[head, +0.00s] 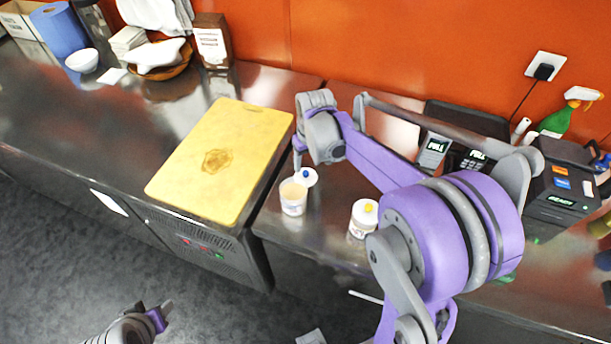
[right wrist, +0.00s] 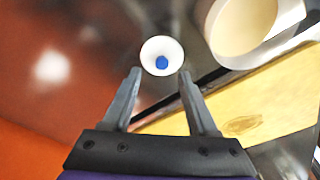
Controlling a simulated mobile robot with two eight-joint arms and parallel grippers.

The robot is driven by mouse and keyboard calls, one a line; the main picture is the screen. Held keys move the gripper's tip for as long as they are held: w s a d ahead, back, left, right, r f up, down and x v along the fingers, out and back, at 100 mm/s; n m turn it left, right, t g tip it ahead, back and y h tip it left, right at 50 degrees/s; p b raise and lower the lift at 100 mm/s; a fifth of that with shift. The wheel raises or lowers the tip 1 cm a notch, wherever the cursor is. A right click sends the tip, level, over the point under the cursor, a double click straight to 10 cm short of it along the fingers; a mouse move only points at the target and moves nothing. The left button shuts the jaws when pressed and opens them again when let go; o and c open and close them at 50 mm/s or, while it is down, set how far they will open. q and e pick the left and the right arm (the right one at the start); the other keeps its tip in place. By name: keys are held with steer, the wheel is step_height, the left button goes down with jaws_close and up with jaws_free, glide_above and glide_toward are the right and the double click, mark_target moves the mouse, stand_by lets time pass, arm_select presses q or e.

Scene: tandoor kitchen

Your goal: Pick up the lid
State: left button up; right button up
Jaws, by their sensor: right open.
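The lid is a small white disc with a blue knob (head: 306,177). It sits on the steel counter, against or just behind the open white tub (head: 293,200). In the right wrist view the lid (right wrist: 150,50) lies just beyond and between my fingertips, with the tub (right wrist: 213,35) to its right. My right gripper (head: 298,160) points down above the lid, largely hidden by its own wrist in the head view. In the right wrist view the right gripper (right wrist: 159,74) is open, with nothing between its fingers. My left gripper (head: 157,318) is low over the floor at bottom left, its jaws unclear.
A second white tub with a yellow-knobbed lid (head: 363,220) stands to the right. A yellow cutting board (head: 215,165) lies to the left. Card terminals (head: 434,152), a dark printer-like device (head: 562,190) and a green spray bottle (head: 556,121) stand at right.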

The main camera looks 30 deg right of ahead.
mark_target(306, 172)
steer(key=f, duration=0.4)
steer(key=shift+w+a, duration=0.1)
steer(key=shift+w, duration=0.15)
jaws_close()
